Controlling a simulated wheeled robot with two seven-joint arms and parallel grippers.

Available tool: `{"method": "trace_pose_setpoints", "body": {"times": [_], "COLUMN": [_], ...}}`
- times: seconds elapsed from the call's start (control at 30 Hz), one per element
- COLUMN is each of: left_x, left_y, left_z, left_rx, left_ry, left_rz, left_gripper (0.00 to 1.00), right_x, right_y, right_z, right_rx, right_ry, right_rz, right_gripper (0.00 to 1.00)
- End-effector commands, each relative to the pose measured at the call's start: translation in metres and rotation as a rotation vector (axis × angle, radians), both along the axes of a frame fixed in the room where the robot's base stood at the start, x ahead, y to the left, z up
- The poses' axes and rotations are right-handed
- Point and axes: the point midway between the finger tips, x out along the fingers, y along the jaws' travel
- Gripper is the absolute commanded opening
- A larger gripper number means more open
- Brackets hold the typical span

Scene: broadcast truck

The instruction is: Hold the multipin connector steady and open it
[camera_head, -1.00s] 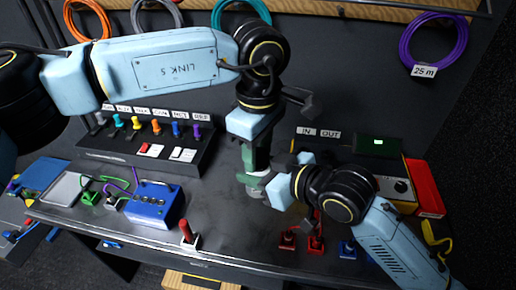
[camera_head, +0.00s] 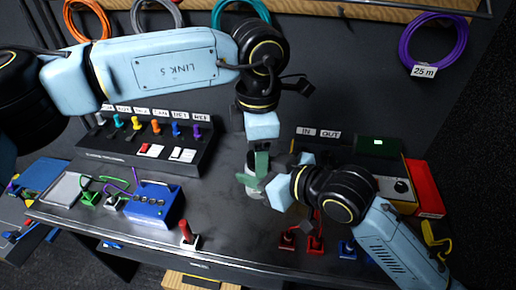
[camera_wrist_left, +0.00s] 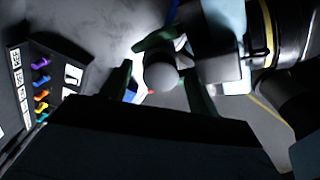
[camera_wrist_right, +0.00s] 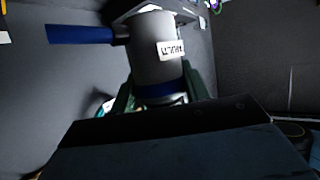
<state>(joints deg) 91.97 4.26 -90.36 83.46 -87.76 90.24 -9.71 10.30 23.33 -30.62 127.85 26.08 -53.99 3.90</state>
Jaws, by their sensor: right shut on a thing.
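The multipin connector is a pale grey cylinder with a "MULTI" label in the right wrist view (camera_wrist_right: 155,55). It has a blue ring, and a blue bar (camera_wrist_right: 80,34) juts from its side. In the head view only a small pale part (camera_head: 253,191) shows between the grippers. My right gripper (camera_head: 263,184) is shut on the connector from the right side. My left gripper (camera_head: 260,160) points down above it. In the left wrist view, its green fingers stand apart on both sides of a round grey top (camera_wrist_left: 161,77), with gaps visible.
A blue box with knobs (camera_head: 155,203) and a sloped panel of coloured levers (camera_head: 140,145) stand to the left. A red switch (camera_head: 187,234) is near the front edge. Red and blue plugs (camera_head: 315,244) lie below my right arm. A unit with a green display (camera_head: 379,144) is behind it.

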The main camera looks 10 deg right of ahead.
Motion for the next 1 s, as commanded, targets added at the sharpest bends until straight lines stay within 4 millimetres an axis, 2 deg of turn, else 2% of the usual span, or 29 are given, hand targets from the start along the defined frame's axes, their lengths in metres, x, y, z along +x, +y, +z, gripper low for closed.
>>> {"method": "trace_pose_setpoints", "body": {"times": [0.27,0.6,0.77,0.87,1.0], "left_x": [-0.001,0.000,0.000,0.000,0.000], "left_y": [0.000,-0.001,0.000,-0.001,-0.001], "left_z": [0.002,0.041,0.045,0.048,0.055], "left_rx": [0.000,0.000,0.001,0.000,-0.001], "left_ry": [0.001,0.000,0.001,0.001,0.002], "left_rz": [-0.002,-0.002,-0.006,-0.046,-0.201], "left_gripper": [0.61,0.61,0.60,0.60,0.60], "right_x": [0.001,0.001,0.001,0.001,0.001], "right_y": [0.000,0.000,0.000,0.000,0.000], "right_z": [0.002,0.002,0.002,0.002,0.002], "right_rx": [0.003,0.003,0.003,0.003,0.002], "right_ry": [-0.004,-0.004,-0.004,-0.004,-0.003], "right_rz": [-0.001,-0.001,-0.001,-0.001,-0.001], "right_gripper": [0.00,0.00,0.00,0.00,0.00]}}
